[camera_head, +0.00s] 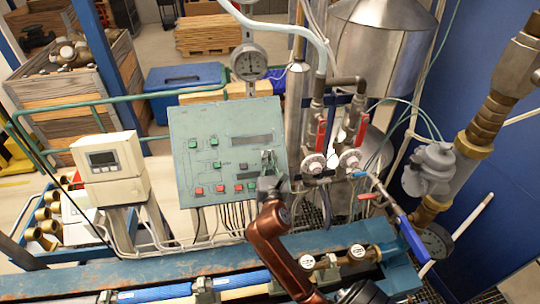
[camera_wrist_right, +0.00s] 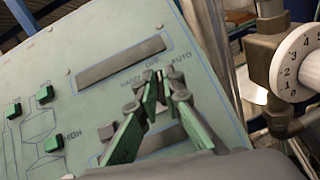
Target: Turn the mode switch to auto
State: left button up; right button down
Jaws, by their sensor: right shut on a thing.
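The green control panel (camera_head: 222,122) stands tilted in the middle of the head view, and it fills much of the right wrist view (camera_wrist_right: 85,85). In the head view my right gripper (camera_head: 268,162) covers the switch. The fingers hide most of the knob, so which label it points to cannot be told. My left gripper is not in view.
Green and red buttons (camera_head: 200,190) lie left of the gripper on the panel. A meter box (camera_head: 103,160) stands left of the panel. Pipes with red-handled valves (camera_head: 320,135) stand close on the right. A white numbered dial (camera_wrist_right: 300,62) is at the wrist view's right.

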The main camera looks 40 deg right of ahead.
jog(key=m+g+h+p, duration=0.1)
jog(key=m+g+p, duration=0.1)
jog(key=m, duration=0.1)
jog(key=m+g+h+p, duration=0.1)
jog(key=m+g+p, duration=0.1)
jog(key=m, duration=0.2)
jog(key=shift+w+a+f+g+h+p, duration=0.1)
jog(key=shift+f+g+h+p, duration=0.1)
jog(key=shift+g+h+p, duration=0.1)
jog(key=shift+m+g+p, duration=0.5)
jog(key=shift+m+g, duration=0.1)
jog(key=shift+m, duration=0.3)
jog(key=shift+f, duration=0.1)
jog(key=shift+f+m, duration=0.1)
jog(key=shift+m, duration=0.2)
jog(key=c, duration=2.1)
grip_release()
jog(key=shift+h, duration=0.3)
jog(key=shift+r, duration=0.3)
